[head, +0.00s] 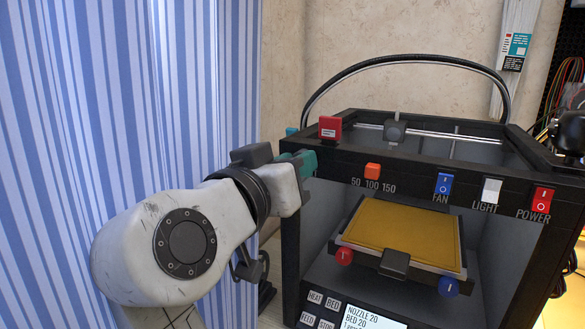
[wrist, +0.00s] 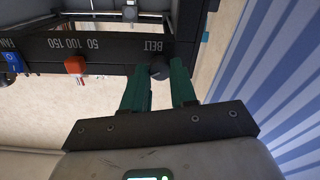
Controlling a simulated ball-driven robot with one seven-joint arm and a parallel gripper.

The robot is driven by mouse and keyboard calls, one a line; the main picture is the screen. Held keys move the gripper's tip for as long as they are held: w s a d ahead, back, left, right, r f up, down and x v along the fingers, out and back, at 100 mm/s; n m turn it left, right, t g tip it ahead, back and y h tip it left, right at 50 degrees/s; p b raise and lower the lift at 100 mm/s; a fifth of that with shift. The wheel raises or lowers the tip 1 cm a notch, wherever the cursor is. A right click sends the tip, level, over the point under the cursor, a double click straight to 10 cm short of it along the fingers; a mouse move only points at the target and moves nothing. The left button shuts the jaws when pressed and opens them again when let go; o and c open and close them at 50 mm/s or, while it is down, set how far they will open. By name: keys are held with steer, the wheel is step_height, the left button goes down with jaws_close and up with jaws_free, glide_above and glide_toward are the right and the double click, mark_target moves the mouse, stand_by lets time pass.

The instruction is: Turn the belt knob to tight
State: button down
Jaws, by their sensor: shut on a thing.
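The belt knob (wrist: 160,71) is a small dark round knob at the end of the printer's black front bar, beside the word BELT, which appears upside down in the wrist view. My gripper (wrist: 161,78) has its green fingers on either side of the knob, shut on it. In the head view my gripper (head: 306,162) is at the upper left corner of the printer (head: 330,160), and the fingers and arm hide the knob and its label. The knob's pointer and setting cannot be made out.
An orange slider (head: 372,171) sits above the 50 100 150 scale, right of my gripper. Blue FAN (head: 443,184), white LIGHT (head: 491,191) and red POWER (head: 542,200) switches follow. A yellow bed plate (head: 405,235) lies inside. A striped blue curtain (head: 120,90) hangs close on the left.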

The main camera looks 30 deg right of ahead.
steer(key=shift+f, duration=0.2)
steer(key=c, duration=0.9)
jaws_free()
steer(key=shift+r, duration=0.15)
steer(key=v, duration=1)
steer(key=shift+s+a, duration=0.2)
steer(key=shift+a, duration=0.1)
